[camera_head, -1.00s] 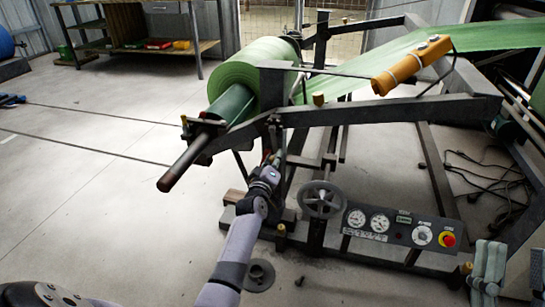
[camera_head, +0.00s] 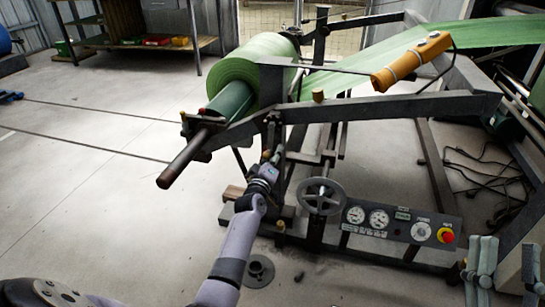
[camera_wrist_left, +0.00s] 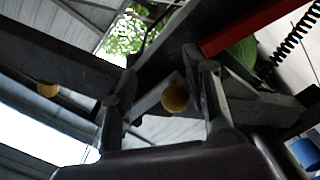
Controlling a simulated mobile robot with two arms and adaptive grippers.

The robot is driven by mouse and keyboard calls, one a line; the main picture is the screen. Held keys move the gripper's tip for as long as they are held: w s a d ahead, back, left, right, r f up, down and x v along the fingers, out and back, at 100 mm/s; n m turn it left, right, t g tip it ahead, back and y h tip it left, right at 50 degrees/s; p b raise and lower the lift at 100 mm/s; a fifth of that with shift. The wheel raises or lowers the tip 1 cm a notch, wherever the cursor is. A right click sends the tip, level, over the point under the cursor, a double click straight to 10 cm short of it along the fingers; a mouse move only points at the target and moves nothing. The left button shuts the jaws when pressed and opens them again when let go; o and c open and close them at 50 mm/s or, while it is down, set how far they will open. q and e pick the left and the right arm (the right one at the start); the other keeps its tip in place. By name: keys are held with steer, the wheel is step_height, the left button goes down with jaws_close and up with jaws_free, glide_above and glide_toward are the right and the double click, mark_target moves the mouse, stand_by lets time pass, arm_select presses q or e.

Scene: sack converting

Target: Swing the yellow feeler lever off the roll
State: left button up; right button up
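The green roll (camera_head: 248,75) sits on a shaft at the upper left of the machine. My left gripper (camera_head: 272,158) is low beside the frame, under the shaft end. In the left wrist view its fingers (camera_wrist_left: 160,62) stand apart, with a yellow ball knob (camera_wrist_left: 175,98) seen between them. I cannot tell if they touch it. My right gripper (camera_head: 508,243) is empty and open at the lower right.
The dark frame arm (camera_head: 400,107) spans above my left gripper. A handwheel (camera_head: 321,197) and a control panel (camera_head: 400,224) with a red button stand right of it. A yellow knob (camera_head: 318,95) sits on the frame. The floor at left is mostly clear.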

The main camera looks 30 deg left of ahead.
arm_select(q)
steer(key=shift+d+r, duration=0.1)
steer(key=shift+d, duration=0.1)
steer(key=v, duration=1.2)
steer(key=shift+a, duration=0.15)
